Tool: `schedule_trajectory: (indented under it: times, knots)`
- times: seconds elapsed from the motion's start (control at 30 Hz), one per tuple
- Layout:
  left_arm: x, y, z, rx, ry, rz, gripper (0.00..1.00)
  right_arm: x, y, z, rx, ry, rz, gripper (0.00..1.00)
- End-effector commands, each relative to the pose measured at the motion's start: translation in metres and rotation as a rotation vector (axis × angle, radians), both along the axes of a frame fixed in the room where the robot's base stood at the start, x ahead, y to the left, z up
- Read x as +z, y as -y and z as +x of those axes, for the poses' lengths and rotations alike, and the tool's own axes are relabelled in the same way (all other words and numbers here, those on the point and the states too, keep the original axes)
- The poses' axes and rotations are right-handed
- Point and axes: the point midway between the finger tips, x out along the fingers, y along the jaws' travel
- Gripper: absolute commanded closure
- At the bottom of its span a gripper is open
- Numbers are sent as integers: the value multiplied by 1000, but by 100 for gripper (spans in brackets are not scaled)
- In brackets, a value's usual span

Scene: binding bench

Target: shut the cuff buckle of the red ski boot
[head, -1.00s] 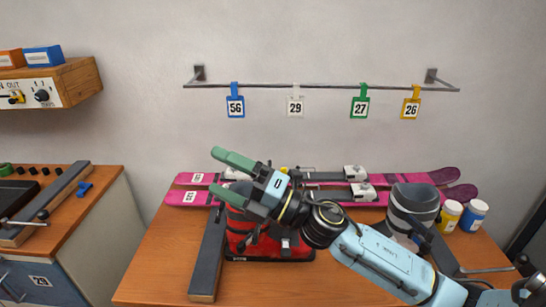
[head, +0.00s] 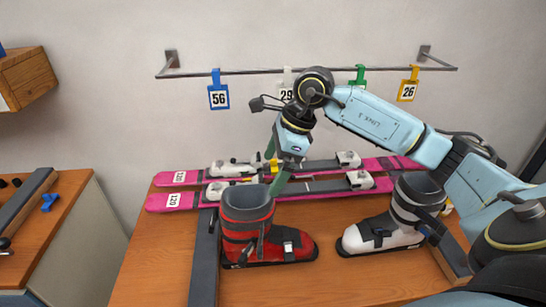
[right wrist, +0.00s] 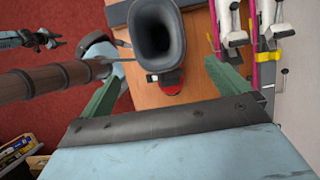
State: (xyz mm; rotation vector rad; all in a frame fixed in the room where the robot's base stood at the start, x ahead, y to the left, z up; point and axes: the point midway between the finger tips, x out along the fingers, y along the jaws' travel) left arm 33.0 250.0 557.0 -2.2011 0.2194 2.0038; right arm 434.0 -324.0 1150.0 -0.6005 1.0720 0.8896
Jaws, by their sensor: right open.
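The red ski boot (head: 246,206) stands upright on the wooden bench, toe to the right. A dark lever (head: 261,240) slants down the side of its cuff; I cannot tell whether this buckle is latched. A pale buckle (head: 288,247) sits over the foot. My right gripper (head: 273,176) is open and empty, its green fingers pointing down just above and behind the boot's cuff. In the right wrist view the boot's dark opening (right wrist: 157,35) and red toe (right wrist: 172,82) lie beyond the spread fingers. My left gripper is not in view.
Pink skis (head: 180,201) lie behind the boot. A white and grey boot (head: 382,233) stands to its right, and a dark bar (head: 204,260) lies to its left. A rail (head: 240,73) with numbered tags is on the wall. The bench front (head: 290,285) is clear.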

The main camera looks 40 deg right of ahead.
Motion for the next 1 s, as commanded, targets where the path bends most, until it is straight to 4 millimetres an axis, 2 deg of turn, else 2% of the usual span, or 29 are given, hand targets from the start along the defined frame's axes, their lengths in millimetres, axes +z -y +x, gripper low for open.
schedule_trajectory:
  times: [0.3, 0.5, 0.7, 1.0]
  knots:
    - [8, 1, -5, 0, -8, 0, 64, -58, -22, 11, 2, -5, 7, 0]
    - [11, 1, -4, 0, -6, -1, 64, -88, -33, 18, 3, -3, 7, 0]
    - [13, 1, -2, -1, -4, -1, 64, -104, -38, 22, 1, -1, 6, 0]
    - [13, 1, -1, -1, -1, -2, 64, -107, -39, 23, 1, -1, 4, 0]
